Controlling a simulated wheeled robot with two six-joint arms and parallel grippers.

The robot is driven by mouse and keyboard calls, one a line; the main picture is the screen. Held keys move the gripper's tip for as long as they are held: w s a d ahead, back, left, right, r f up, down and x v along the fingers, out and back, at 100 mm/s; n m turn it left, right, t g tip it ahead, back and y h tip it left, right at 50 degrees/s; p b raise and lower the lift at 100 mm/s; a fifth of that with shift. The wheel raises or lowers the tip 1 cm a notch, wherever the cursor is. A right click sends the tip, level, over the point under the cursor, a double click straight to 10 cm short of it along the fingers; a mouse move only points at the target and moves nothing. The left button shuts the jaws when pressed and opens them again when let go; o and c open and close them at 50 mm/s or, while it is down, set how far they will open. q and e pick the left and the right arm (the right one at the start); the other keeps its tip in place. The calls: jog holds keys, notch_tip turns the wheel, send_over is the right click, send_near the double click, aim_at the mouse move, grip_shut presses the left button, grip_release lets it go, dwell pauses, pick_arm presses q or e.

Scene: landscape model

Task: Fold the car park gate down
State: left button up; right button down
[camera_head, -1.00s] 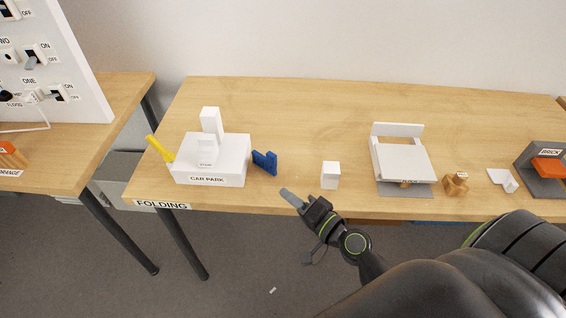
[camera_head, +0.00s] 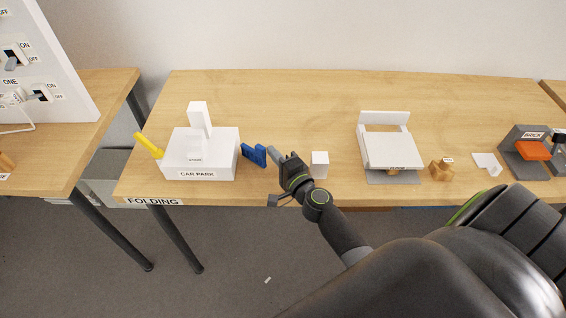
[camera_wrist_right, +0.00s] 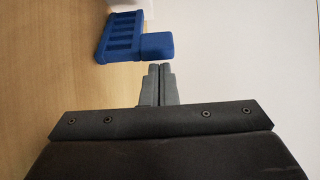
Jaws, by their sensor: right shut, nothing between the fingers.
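The white car park block (camera_head: 196,160) stands at the table's left end, with a white upright piece (camera_head: 199,120) on top and a yellow bar (camera_head: 149,145) tilted up at its left side. A blue slotted gate (camera_head: 254,154) stands out from its right side; it also shows in the right wrist view (camera_wrist_right: 122,38). My right gripper (camera_head: 274,153) is shut and empty, just right of the blue gate. In the right wrist view my fingertips (camera_wrist_right: 160,67) lie just below the gate's blue end block, with any contact unclear. My left gripper is not in view.
A small white cube (camera_head: 320,165) stands close to the right of my right gripper. A white hinged model (camera_head: 390,150), a wooden piece (camera_head: 442,169) and a grey brick stand (camera_head: 527,170) lie further right. The table behind is clear.

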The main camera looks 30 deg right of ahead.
jog(key=shift+w, duration=0.75)
jog(key=shift+a+h, duration=0.15)
jog(key=shift+h, duration=0.15)
